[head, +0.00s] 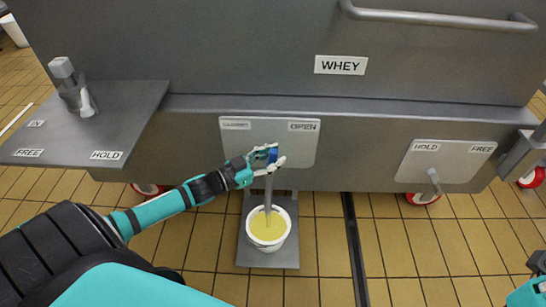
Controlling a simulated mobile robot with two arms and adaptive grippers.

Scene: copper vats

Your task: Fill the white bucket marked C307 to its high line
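A white bucket (270,248) stands upright on a grey plate near the floor, below the vat. Yellow liquid (262,226) fills part of it. No marking or high line on the bucket can be read from here. A grey vertical pipe (268,190) comes down from the valve over the bucket, and a streak runs on into the liquid. My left gripper (269,157) has its fingers on both sides of the blue valve handle (272,155) and appears shut on it. The handle is below and between the CLOSED label (236,124) and the OPEN label (304,126).
The grey vat marked WHEY (341,65) spans the back, with a rail (440,17) above. A side shelf (100,125) at left carries a lever and FREE and HOLD labels. Another HOLD/FREE panel (440,162) is at right. Red wheels and a dark floor channel (353,245) lie below.

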